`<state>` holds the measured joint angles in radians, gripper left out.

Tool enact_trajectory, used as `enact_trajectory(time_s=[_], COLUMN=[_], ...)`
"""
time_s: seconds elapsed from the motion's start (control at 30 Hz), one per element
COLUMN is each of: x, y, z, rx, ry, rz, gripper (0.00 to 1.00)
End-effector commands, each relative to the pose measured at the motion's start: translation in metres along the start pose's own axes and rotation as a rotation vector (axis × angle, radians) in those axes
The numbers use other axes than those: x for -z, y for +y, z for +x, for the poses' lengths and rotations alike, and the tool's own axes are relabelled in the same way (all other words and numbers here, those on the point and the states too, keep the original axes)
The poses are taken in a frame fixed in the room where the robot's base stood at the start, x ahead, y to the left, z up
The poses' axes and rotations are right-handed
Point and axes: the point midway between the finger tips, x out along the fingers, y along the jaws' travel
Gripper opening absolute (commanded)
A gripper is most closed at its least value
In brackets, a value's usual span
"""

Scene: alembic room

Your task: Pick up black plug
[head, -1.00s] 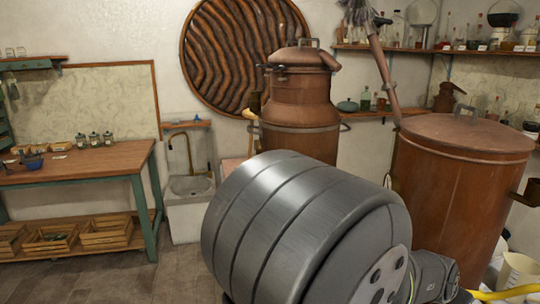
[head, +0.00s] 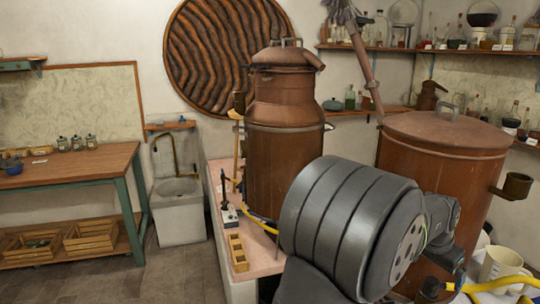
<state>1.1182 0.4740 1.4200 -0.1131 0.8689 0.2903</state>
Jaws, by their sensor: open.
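I cannot make out the black plug for certain. A thin dark upright piece (head: 224,190) stands on a small pale block (head: 229,214) on the pink ledge, left of the copper still; it is too small to tell what it is. My grey arm fills the lower middle of the view and hides part of the ledge. My gripper's fingers do not show.
The pink ledge (head: 262,262) carries a wooden compartment box (head: 237,252) and a yellow hose by the copper still (head: 285,150). A large copper vat (head: 440,165) stands at right. A wooden table (head: 75,167) and stone basin (head: 178,210) are at left, with open floor before them.

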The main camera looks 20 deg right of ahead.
Motion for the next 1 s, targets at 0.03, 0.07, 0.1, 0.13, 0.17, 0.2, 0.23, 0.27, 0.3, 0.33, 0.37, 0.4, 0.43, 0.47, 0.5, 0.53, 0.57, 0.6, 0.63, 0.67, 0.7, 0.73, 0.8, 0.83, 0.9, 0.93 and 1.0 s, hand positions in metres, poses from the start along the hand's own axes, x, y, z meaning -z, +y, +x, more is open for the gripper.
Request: enact_trajectory(time_s=[0.03,0.07,0.1,0.13,0.17,0.2,0.23,0.27,0.3,0.33,0.37,0.4,0.43,0.47,0.5,0.53,0.57,0.6,0.63,0.67,0.7,0.73,0.8,0.83,0.9,0.93,1.0], x=[0.002,0.002,0.003,0.003,0.003,0.003,0.003,0.003,0.003,0.003,0.003,0.003,0.003,0.003,0.003,0.003,0.003,0.003,0.003,0.003,0.003,0.003,0.003,0.003,0.001,-0.001,-0.013], y=[0.000,0.000,0.000,0.000,0.000,0.000,0.000,0.000,0.000,0.000,0.000,0.000,0.000,0.000,0.000,0.000,0.000,0.000,0.000,0.000,0.000,0.000,0.000,0.000,-0.003,-0.007,-0.025], z=[-0.003,-0.005,-0.006,-0.007,-0.007,-0.007,-0.007,-0.007,-0.007,-0.007,-0.007,-0.007,-0.007,-0.007,-0.007,-0.007,-0.007,-0.007,-0.007,-0.007,-0.007,-0.007,-0.007,-0.007,-0.007,-0.007,-0.006], rx=[0.000,0.000,0.000,0.000,0.000,0.000,0.000,0.000,0.000,0.000,0.000,0.000,0.000,0.000,0.000,0.000,0.000,0.000,0.000,0.000,0.000,0.000,0.000,0.000,0.006,0.015,0.052], ry=[0.002,0.002,0.001,0.001,0.000,0.000,0.000,0.000,0.000,0.001,0.001,0.001,0.001,0.001,0.001,0.001,0.001,0.001,0.001,0.001,0.001,0.001,0.001,0.001,0.002,0.003,0.003], rz=[0.000,0.000,0.000,0.000,0.000,0.000,0.000,0.000,0.000,0.000,0.000,-0.001,-0.001,-0.001,-0.001,-0.001,-0.001,-0.001,-0.001,-0.001,-0.001,-0.001,-0.001,-0.001,0.002,0.006,0.027], gripper=[1.00,1.00,1.00,1.00,1.00,1.00,1.00,1.00,1.00,1.00,1.00,0.98,0.92,0.86,0.78,0.72,0.67,0.59,0.59,0.59,0.59,0.59,0.59,0.59,0.59,0.59,0.59])
